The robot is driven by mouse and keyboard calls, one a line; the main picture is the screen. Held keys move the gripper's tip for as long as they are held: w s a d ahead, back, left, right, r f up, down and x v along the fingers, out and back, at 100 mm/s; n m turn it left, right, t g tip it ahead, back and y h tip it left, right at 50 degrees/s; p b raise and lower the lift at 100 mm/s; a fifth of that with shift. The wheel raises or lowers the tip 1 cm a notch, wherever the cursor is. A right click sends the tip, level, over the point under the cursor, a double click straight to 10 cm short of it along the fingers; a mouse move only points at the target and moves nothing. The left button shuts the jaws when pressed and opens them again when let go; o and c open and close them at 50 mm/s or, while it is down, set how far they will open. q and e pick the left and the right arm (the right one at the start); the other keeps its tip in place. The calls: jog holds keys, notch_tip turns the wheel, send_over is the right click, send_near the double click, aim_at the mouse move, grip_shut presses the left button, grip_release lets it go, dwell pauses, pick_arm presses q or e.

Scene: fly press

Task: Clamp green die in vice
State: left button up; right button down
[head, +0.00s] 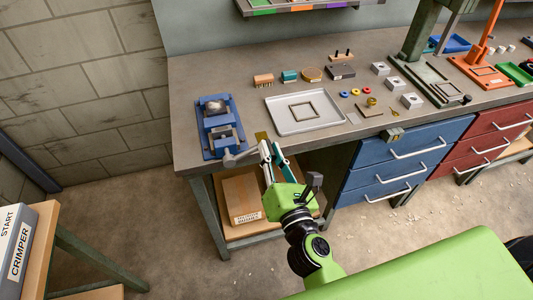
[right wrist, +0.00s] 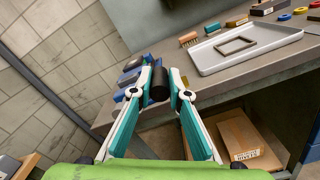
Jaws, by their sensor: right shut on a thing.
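The blue vice (head: 209,143) is at the left end of the workbench, with grey metal parts on top. A grey handle (head: 236,158) reaches from its front towards my right gripper (head: 269,146). In the right wrist view, this gripper (right wrist: 160,80) is shut on a dark cylinder (right wrist: 159,88) that looks like the handle's grip. The vice (right wrist: 130,76) is partly hidden behind the fingers there. A teal-green block (head: 290,76) lies at the back of the bench; I cannot tell whether it is the green die. My left gripper is not in view.
A grey tray (head: 328,127) with a square frame lies right of the vice. A wooden brush (head: 263,80) and several small blocks lie behind it. A cardboard box (head: 242,199) stands on the shelf below. Blue drawers (head: 375,181) are at the right.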

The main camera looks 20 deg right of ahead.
jog(key=shift+s+d+f+b, duration=0.1)
jog(key=shift+d+f+b, duration=0.1)
jog(key=shift+f, duration=0.25)
jog(key=shift+d+f+b, duration=0.15)
jog(key=shift+f, duration=0.3)
jog(key=c, duration=1.9)
grip_release()
jog(key=shift+a+r, duration=0.1)
jog(key=shift+s, duration=5.9)
